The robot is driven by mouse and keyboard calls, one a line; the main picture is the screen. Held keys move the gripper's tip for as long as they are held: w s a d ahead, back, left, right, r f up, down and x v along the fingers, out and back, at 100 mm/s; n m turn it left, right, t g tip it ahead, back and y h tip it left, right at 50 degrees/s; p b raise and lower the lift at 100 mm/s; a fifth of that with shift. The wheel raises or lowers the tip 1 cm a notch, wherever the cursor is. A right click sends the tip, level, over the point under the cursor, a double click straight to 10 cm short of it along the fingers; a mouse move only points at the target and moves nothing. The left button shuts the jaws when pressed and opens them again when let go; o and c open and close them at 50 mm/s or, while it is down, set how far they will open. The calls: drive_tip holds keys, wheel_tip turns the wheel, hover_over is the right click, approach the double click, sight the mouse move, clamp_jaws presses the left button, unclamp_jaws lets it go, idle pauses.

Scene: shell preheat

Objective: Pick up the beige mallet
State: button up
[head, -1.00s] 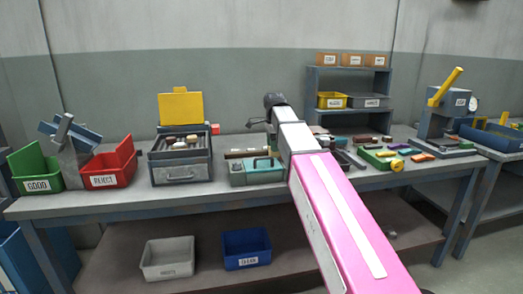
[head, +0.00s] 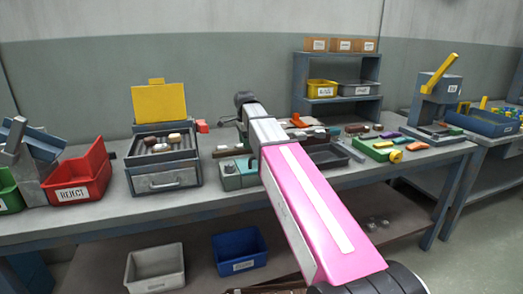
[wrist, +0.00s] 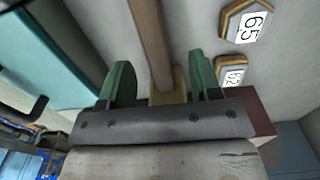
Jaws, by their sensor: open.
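In the wrist view, a brown wooden bar (wrist: 148,35), which looks like the mallet's handle, runs down from the top edge between my gripper's fingers. A tan part (wrist: 168,97) shows at its lower end, partly hidden behind my gripper's body, so the mallet's head is not clear. My gripper (wrist: 160,64) is open, with one green finger on each side of the bar and gaps between. In the head view, a short brown bar (head: 222,153) lies on the workbench just left of my arm. My fingers are hidden there.
A teal box (wrist: 60,45) lies close on the left in the wrist view. Hexagonal tags (wrist: 247,20) and a dark red block (wrist: 250,108) are on the right. On the bench (head: 100,219) stand a drawer unit (head: 165,181), a red bin (head: 85,180) and a green tray (head: 375,152).

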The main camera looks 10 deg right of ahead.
drive_tip(key=shift+s+f, duration=0.15)
drive_tip(key=shift+f, duration=2.9)
clamp_jaws()
